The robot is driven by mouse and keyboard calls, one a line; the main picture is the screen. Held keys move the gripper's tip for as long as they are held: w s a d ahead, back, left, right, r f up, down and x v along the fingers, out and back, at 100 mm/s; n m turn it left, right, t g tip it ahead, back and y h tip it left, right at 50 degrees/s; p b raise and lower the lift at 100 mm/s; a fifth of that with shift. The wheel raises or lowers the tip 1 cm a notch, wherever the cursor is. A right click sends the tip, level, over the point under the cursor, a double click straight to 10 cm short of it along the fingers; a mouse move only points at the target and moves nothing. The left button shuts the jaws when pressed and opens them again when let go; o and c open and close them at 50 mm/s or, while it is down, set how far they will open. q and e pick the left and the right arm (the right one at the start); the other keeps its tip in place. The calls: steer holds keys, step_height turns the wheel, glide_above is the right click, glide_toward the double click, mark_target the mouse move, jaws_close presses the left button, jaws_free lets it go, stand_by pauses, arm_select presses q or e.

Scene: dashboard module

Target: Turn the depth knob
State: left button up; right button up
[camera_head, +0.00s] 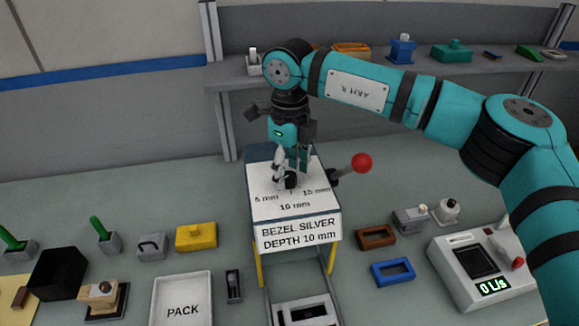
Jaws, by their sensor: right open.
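The depth knob (291,181) is a small dark knob on the sloped white top of a machine (322,205). Marks for 5 mm, 10 mm and 15 mm are printed around its front side. The front label reads "BEZEL SILVER DEPTH 10 mm". My right gripper (289,168) points down, open, with its fingers right at the knob. The fingers partly hide the knob, so I cannot tell whether they touch it or which way it points. My left gripper is not in view.
A lever with a red ball (361,163) sticks out from the machine's right side, close to my right gripper. A shelf (230,75) with several parts runs behind. A PACK tray (182,300), a yellow block (196,237) and a meter reading "0 L/s" (470,262) stand on the table.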

steer(key=shift+f, duration=0.6)
jaws_close()
